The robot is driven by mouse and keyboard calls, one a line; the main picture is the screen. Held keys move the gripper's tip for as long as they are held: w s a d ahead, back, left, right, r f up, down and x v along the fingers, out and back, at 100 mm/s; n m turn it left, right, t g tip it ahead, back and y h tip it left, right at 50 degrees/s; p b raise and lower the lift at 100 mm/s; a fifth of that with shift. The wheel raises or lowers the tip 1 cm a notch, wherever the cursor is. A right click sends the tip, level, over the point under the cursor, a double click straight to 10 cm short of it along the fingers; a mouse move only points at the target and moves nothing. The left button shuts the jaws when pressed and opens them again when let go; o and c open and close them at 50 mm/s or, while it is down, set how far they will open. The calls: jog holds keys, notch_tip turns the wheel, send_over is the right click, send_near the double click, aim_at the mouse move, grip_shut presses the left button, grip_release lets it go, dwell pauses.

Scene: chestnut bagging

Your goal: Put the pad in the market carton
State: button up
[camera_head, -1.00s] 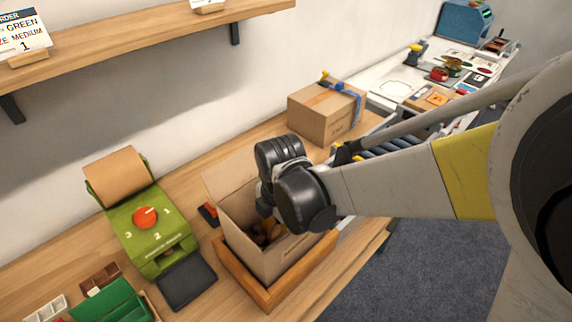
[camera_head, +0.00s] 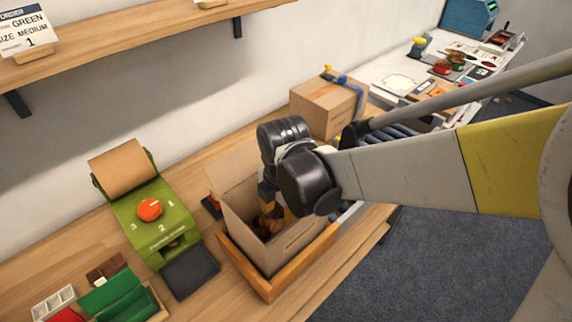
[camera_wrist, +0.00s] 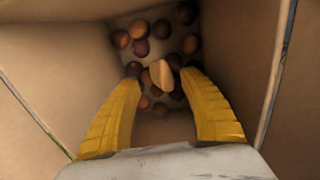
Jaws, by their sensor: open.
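The open market carton (camera_head: 238,198) stands in a wooden tray on the bench, its flaps up. In the wrist view its wall (camera_wrist: 50,60) surrounds my gripper. My gripper (camera_wrist: 165,80) points down into the carton, its two yellow fingers open and apart. A small tan piece (camera_wrist: 161,74), which looks like the pad, lies on the chestnuts (camera_wrist: 140,47) at the carton bottom, between the fingertips in the picture. I cannot tell whether a finger touches it. In the head view my gripper (camera_head: 268,195) hides part of the carton inside.
A green paper dispenser (camera_head: 158,225) with a red dial and brown roll stands left of the carton, a dark plate (camera_head: 190,272) before it. The wooden tray (camera_head: 262,288) rims the carton. A closed carton (camera_head: 328,105) with blue tape stands behind. Green bins (camera_head: 125,300) are front left.

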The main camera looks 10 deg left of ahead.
aim_at(281, 221)
notch_tip(281, 221, up, 9)
jog(key=p, duration=0.2)
jog(key=shift+s+d+p, duration=0.25)
jog(key=shift+d+p, duration=0.05)
jog(key=shift+p, duration=0.1)
